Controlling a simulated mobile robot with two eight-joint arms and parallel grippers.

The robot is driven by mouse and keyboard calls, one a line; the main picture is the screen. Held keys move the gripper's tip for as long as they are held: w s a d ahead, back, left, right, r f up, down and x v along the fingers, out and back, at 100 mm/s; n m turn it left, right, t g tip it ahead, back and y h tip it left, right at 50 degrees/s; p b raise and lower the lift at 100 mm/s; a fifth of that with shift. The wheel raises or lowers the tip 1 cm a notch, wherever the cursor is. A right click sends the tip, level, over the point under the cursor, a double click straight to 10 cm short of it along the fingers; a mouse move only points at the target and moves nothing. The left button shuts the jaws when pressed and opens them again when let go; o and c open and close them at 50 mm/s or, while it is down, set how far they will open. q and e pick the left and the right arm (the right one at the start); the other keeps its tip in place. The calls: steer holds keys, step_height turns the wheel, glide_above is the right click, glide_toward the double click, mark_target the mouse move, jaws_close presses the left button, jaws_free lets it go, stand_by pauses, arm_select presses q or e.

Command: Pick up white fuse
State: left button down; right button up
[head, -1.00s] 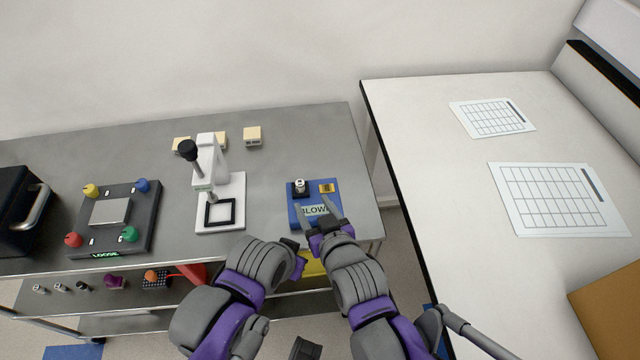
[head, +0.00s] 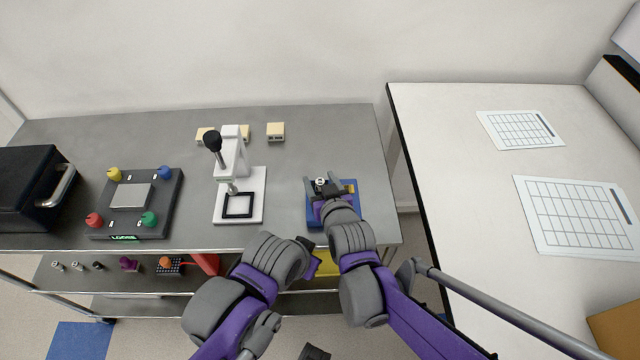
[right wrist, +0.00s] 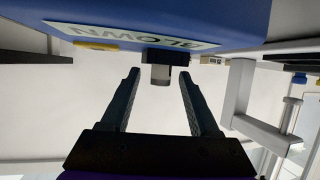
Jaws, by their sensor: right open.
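The white fuse (head: 320,182), a small pale cylinder in a black socket, stands on the blue box (head: 347,220) at the front right of the metal bench. It also shows in the right wrist view (right wrist: 160,75), where the picture is upside down and the box's label reads as part of "BLOWN". My right gripper (head: 324,189) is open over the box. Its two fingers lie on either side of the fuse, with a gap on each side. My left gripper (head: 312,262) is low in front of the bench edge, and its fingers are not clear.
A white press-like stand (head: 255,205) is left of the box, with beige blocks (head: 276,131) behind. A dark panel with coloured knobs (head: 158,200) and a black case (head: 25,200) are further left. A white table (head: 440,150) is at right.

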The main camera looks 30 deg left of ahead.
jaws_close()
stand_by(0.3)
stand_by(0.3)
